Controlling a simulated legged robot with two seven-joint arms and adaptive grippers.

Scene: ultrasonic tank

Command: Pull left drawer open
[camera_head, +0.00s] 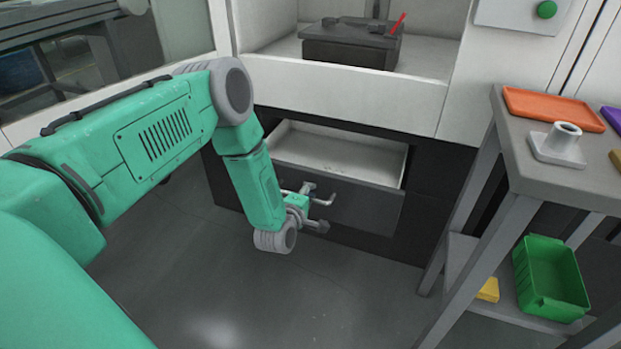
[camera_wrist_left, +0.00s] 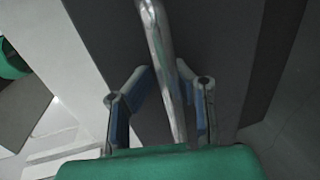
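The left drawer is pulled part way out of the dark cabinet base, with its pale, empty inside (camera_head: 335,158) showing. Its dark grey front (camera_head: 365,208) carries a metal bar handle (camera_head: 322,201). My left gripper (camera_head: 308,190) is at this handle, partly hidden behind its own wrist. In the left wrist view, the handle bar (camera_wrist_left: 163,45) runs between the two fingers (camera_wrist_left: 166,70), whose tips close in on it from both sides. My right gripper is in neither view.
A grey side table (camera_head: 530,165) stands at the right, with an orange tray (camera_head: 553,108) and a white flanged part (camera_head: 559,145) on top. A green bin (camera_head: 550,280) sits on its lower shelf. The floor before the drawer is clear.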

